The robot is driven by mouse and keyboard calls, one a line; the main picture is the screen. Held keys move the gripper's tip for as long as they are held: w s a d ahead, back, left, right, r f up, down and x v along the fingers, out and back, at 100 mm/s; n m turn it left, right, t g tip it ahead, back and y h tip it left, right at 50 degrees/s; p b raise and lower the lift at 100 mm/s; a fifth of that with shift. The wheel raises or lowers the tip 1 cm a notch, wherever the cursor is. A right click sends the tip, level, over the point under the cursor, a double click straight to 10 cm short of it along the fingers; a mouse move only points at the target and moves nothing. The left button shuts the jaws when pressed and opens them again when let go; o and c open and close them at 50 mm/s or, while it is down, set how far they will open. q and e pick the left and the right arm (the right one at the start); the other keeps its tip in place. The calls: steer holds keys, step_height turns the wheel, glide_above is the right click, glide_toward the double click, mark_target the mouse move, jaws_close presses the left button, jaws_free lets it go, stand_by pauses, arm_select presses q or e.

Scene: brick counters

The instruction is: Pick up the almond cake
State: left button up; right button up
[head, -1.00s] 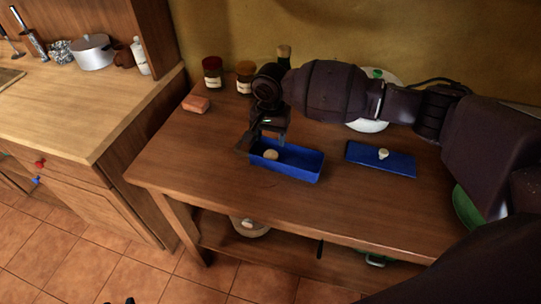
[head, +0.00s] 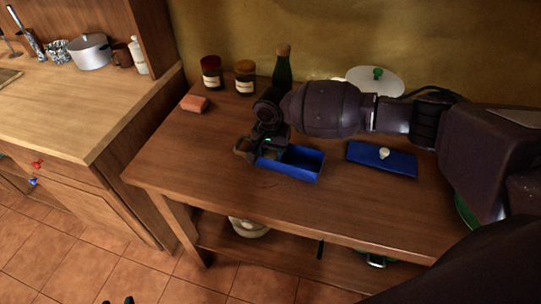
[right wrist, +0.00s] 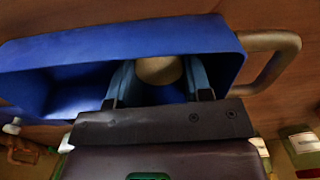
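The almond cake, a round beige piece (right wrist: 160,70), lies inside an open blue box (head: 305,175) with a curved handle (head: 243,148) at its left end. In the head view my right gripper hides the cake. My right gripper (head: 273,152) points down into the left part of the box. In the right wrist view its two fingers (right wrist: 160,85) stand apart, one on each side of the cake. They look open, and I cannot make out firm contact.
A blue lid with a pale knob (head: 383,153) lies right of the box. Two jars (head: 211,73), a green bottle (head: 283,72) and a white lidded dish (head: 375,82) stand at the back. A reddish block (head: 195,104) lies left. The table's front left is clear.

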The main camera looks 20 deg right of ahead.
mark_target(271, 153)
steer(key=c, duration=0.3)
steer(key=shift+r+p, duration=1.1)
steer(key=shift+r, duration=8.95)
steer(key=shift+c, duration=0.2)
